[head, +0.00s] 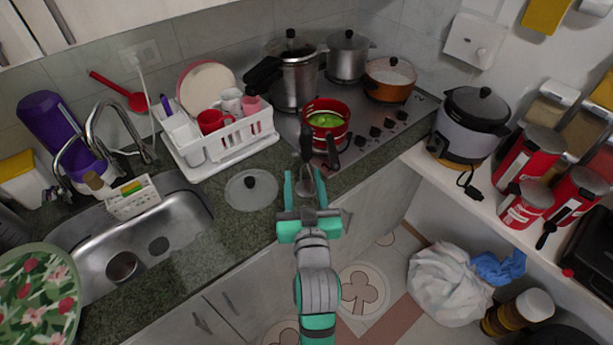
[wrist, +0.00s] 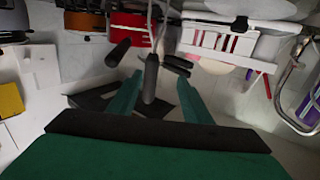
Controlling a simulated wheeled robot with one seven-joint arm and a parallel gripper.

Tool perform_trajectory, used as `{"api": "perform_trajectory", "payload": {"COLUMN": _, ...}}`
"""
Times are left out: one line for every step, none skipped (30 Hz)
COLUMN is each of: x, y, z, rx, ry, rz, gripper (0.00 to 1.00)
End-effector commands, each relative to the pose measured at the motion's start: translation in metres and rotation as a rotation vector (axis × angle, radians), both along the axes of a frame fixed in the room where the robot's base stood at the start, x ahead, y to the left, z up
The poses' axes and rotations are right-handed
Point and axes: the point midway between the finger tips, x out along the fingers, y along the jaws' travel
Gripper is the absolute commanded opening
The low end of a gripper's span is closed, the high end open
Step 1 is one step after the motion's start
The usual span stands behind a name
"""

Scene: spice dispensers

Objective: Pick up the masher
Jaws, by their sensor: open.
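In the wrist view, a black handle (wrist: 150,80) with thin metal rods, which looks like the masher, shows between my open fingers (wrist: 160,77). Gaps show on both sides of it. I cannot tell how deep it sits between the fingers or what supports it.
A red pot (head: 338,111) with green contents stands on the stove (head: 365,133), its dark handle near the masher. A glass lid (head: 240,193) lies on the counter to the left, near the white dish rack (head: 232,153). The sink (head: 185,220) is further left.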

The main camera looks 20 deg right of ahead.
Motion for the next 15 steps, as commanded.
{"api": "perform_trajectory", "payload": {"x": 0.007, "y": -0.007, "z": 0.017, "rx": -0.003, "ry": -0.015, "rz": -0.006, "gripper": 0.45}}
{"api": "perform_trajectory", "payload": {"x": 0.01, "y": -0.01, "z": 0.023, "rx": -0.004, "ry": -0.017, "rz": -0.008, "gripper": 0.45}}
{"api": "perform_trajectory", "payload": {"x": 0.013, "y": -0.013, "z": 0.031, "rx": -0.005, "ry": -0.019, "rz": -0.011, "gripper": 0.45}}
{"api": "perform_trajectory", "payload": {"x": 0.015, "y": -0.016, "z": 0.036, "rx": -0.006, "ry": -0.022, "rz": -0.013, "gripper": 0.45}}
{"api": "perform_trajectory", "payload": {"x": 0.017, "y": -0.018, "z": 0.041, "rx": -0.007, "ry": -0.024, "rz": -0.015, "gripper": 0.45}}
{"api": "perform_trajectory", "payload": {"x": 0.019, "y": -0.02, "z": 0.046, "rx": -0.007, "ry": -0.025, "rz": -0.016, "gripper": 0.45}}
{"api": "perform_trajectory", "payload": {"x": 0.02, "y": -0.021, "z": 0.049, "rx": -0.008, "ry": -0.027, "rz": -0.016, "gripper": 0.45}}
{"api": "perform_trajectory", "payload": {"x": 0.021, "y": -0.022, "z": 0.051, "rx": -0.008, "ry": -0.028, "rz": -0.017, "gripper": 0.45}}
{"api": "perform_trajectory", "payload": {"x": 0.022, "y": -0.023, "z": 0.053, "rx": -0.009, "ry": -0.027, "rz": -0.018, "gripper": 0.45}}
{"api": "perform_trajectory", "payload": {"x": 0.024, "y": -0.025, "z": 0.055, "rx": -0.009, "ry": -0.027, "rz": -0.019, "gripper": 0.45}}
{"api": "perform_trajectory", "payload": {"x": 0.026, "y": -0.027, "z": 0.055, "rx": -0.008, "ry": -0.027, "rz": -0.021, "gripper": 0.45}}
{"api": "perform_trajectory", "payload": {"x": 0.03, "y": -0.029, "z": 0.056, "rx": -0.008, "ry": -0.028, "rz": -0.023, "gripper": 0.45}}
{"api": "perform_trajectory", "payload": {"x": 0.033, "y": -0.031, "z": 0.056, "rx": -0.008, "ry": -0.028, "rz": -0.025, "gripper": 0.45}}
{"api": "perform_trajectory", "payload": {"x": 0.037, "y": -0.033, "z": 0.056, "rx": -0.008, "ry": -0.028, "rz": -0.026, "gripper": 0.45}}
{"api": "perform_trajectory", "payload": {"x": 0.043, "y": -0.036, "z": 0.056, "rx": -0.008, "ry": -0.027, "rz": -0.028, "gripper": 0.45}}
